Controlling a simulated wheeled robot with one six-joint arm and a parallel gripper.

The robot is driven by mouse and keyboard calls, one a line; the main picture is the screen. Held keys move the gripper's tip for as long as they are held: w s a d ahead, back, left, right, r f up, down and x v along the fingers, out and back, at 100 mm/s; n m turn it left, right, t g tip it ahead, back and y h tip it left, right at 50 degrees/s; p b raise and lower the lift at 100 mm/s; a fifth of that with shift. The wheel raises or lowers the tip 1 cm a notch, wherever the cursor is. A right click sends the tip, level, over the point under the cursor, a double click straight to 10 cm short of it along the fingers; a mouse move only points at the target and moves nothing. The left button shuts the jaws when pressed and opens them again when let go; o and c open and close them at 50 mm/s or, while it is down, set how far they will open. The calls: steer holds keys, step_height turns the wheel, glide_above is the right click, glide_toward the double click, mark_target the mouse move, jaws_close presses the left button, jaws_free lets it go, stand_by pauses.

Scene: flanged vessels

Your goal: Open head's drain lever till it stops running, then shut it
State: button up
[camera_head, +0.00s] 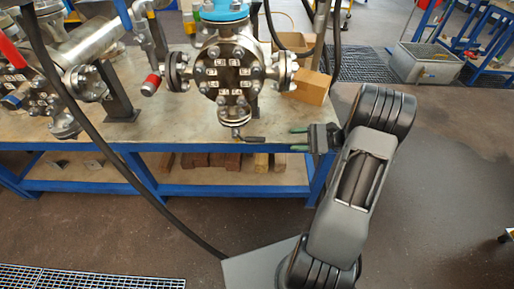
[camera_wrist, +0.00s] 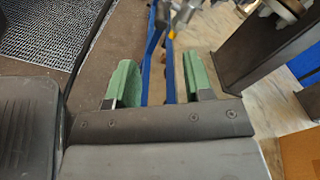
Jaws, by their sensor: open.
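The flanged steel head (camera_head: 229,72) stands on the workbench, with a round bolted front flange and side ports. Below it a small drain valve hangs at the bench's front edge, with a dark drain lever (camera_head: 252,138) pointing right. My gripper (camera_head: 295,139) is to the right of the lever, its green fingers apart and facing it, with nothing between them. In the wrist view, my gripper (camera_wrist: 160,62) shows both green fingers spread. A blurred metal fitting shows beyond them at the top, and I cannot tell its lever clearly. I cannot make out any running liquid.
The workbench (camera_head: 180,135) has a blue frame and a lower shelf with wooden blocks. A cardboard box (camera_head: 312,88) sits right of the head. Another flanged vessel with a red handle (camera_head: 12,52) is at left. A dark hose (camera_head: 120,160) crosses in front of the bench.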

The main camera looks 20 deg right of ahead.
mark_target(257, 140)
steer(key=b+x, duration=0.2)
steer(key=x, duration=1.1)
steer(key=shift+w+a, duration=0.15)
steer(key=shift+w, duration=0.05)
steer(key=shift+c, duration=0.2)
jaws_close()
